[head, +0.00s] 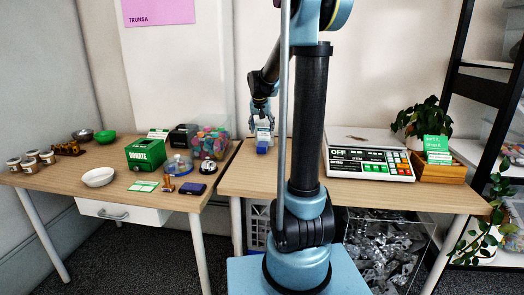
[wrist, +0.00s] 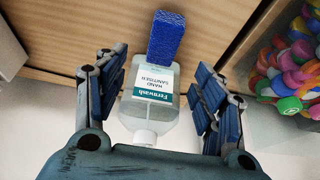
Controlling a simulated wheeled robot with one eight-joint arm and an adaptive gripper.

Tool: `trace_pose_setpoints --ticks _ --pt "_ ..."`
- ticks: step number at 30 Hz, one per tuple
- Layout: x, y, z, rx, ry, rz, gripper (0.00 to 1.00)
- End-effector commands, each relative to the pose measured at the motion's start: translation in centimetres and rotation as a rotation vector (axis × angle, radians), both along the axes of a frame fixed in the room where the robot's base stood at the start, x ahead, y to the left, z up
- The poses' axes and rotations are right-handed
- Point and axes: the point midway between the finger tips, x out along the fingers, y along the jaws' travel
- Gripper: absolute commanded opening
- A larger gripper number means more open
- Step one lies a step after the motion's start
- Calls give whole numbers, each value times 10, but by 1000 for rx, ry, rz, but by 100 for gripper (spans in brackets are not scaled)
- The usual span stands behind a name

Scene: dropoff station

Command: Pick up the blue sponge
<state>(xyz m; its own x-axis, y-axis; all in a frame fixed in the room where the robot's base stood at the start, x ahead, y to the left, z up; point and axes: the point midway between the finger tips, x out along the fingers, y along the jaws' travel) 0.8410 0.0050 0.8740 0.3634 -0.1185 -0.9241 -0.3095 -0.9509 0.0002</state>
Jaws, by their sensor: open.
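The blue sponge (wrist: 166,37) is a textured, upright-looking block at the top centre of the wrist view. In the head view the sponge (head: 262,150) is a small blue patch on the right table, below my gripper. A clear hand sanitizer bottle (wrist: 152,82) with a white and teal label adjoins the sponge; I cannot tell if they touch. The bottle also shows in the head view (head: 264,135). My gripper (wrist: 155,95) is open, its blue-padded fingers either side of the bottle in the picture, with the sponge beyond the fingertips. My gripper (head: 262,112) hangs above both.
A clear bin of coloured caps (wrist: 290,65) is right of my gripper in the wrist view; it stands on the left table in the head view (head: 210,142). A gap separates the two tables. A scale (head: 368,163) and a plant (head: 424,118) stand right of my arm.

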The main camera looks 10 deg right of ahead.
Motion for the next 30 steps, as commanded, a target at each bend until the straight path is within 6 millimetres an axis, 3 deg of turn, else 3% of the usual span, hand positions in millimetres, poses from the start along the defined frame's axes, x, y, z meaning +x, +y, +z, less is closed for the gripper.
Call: trace_pose_setpoints --ticks 9,20,30 --pt "17 -5 -42 0 0 0 63" --pt "24 -6 -61 0 0 1 63" --pt "37 -7 -96 0 0 0 63"
